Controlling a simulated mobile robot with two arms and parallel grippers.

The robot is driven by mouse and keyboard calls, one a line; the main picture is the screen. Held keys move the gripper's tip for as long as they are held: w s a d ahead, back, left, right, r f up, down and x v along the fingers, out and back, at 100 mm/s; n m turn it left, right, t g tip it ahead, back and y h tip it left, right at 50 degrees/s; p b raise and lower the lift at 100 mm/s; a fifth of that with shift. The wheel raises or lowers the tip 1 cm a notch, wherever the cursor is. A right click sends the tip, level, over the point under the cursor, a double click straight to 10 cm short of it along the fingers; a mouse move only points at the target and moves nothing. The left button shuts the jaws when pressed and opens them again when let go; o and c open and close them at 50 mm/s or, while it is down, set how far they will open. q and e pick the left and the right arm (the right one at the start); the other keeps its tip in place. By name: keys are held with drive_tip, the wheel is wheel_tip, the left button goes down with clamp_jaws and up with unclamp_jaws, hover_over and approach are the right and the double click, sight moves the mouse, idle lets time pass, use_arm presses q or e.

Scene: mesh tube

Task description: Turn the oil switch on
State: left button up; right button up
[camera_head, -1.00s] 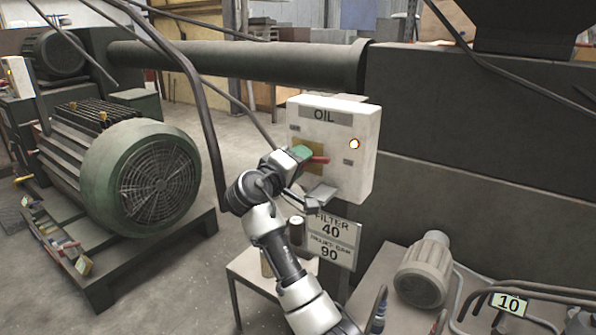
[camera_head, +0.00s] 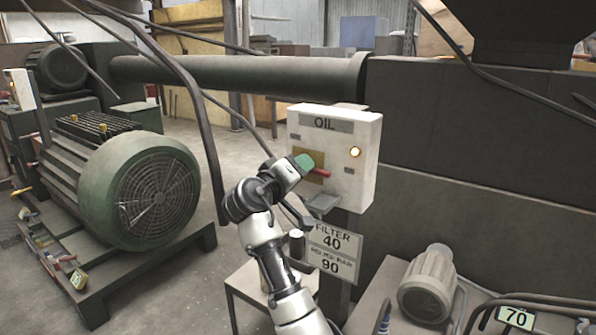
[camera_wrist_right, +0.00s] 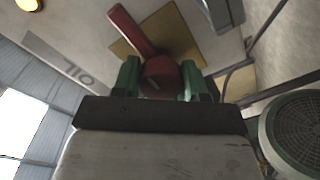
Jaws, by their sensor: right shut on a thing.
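The white oil switch box (camera_head: 364,128) is labelled OIL and has a lit yellow lamp (camera_head: 355,152). Its red switch handle (camera_head: 321,173) sits on a yellow plate and points right, tilted slightly down. My right gripper (camera_head: 306,163) is at the switch, with its green fingertips hiding part of it. In the right wrist view my right gripper (camera_wrist_right: 160,78) has a green finger on each side of the red hub, and the red handle (camera_wrist_right: 130,30) sticks out past them. The gripper is shut on the switch. My left gripper is not in view.
A grey plate (camera_head: 322,204) juts out at the box's lower edge. A sign (camera_head: 333,250) reading FILTER 40 and 90 hangs below. A big green motor (camera_head: 140,190) stands at left, a smaller motor (camera_head: 427,284) at lower right. A small table (camera_head: 245,285) stands beneath my arm.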

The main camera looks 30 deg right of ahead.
drive_tip(key=o, duration=0.8)
drive_tip(key=shift+f, duration=0.25)
drive_tip(key=shift+o, duration=0.5)
drive_tip(key=shift+r, duration=0.1)
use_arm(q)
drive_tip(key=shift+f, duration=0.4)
use_arm(e)
drive_tip(key=v, duration=1)
drive_tip(key=shift+s+a, duration=0.15)
drive_tip(key=shift+a, duration=0.25)
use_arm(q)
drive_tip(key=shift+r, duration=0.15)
